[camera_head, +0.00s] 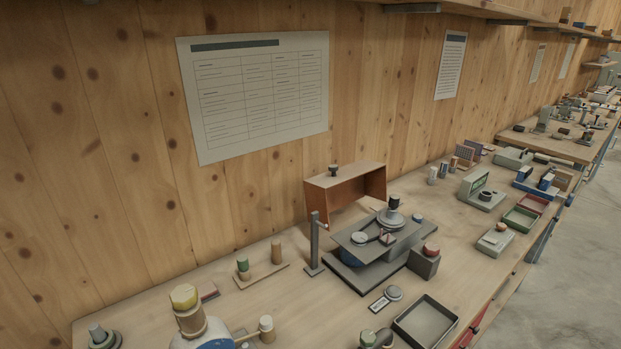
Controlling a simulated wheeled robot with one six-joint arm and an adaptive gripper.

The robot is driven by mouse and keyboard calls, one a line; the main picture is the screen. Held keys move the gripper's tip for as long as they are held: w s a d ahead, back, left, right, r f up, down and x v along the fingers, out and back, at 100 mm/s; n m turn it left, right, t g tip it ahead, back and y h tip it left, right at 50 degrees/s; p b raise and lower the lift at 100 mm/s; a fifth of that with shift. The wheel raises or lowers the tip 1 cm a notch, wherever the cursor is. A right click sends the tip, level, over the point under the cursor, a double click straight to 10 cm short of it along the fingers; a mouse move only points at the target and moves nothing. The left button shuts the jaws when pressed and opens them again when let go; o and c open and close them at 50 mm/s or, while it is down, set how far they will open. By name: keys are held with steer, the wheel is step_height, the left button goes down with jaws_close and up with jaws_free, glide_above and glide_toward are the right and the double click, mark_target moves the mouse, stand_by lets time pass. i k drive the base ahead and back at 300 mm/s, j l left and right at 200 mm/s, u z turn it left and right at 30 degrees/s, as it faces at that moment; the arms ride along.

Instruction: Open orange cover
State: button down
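The orange cover (318,204) stands on the bench against the wooden wall, behind a dark grey device (380,258). It looks like a box with a tan top, orange-brown sides and a small dark knob (333,170) on top. Its lower front edge is partly hidden by the device and a grey post. I cannot tell clearly whether it is hinged to the device. The device has a flat plate, a round stepped part and a dark knob (393,202). My gripper is not in view.
A grey post (315,245) stands just left of the device. A grey block with a red button (430,250) is at its right. An open grey tray (425,321) lies in front. Pegs on a wooden strip (262,276) and a yellow-capped part (184,296) are at left.

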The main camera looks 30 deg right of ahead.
mark_target(343, 187)
steer(key=l+u, duration=0.35)
steer(key=l, duration=0.4)
steer(key=l+u, duration=0.3)
steer(key=l, duration=0.45)
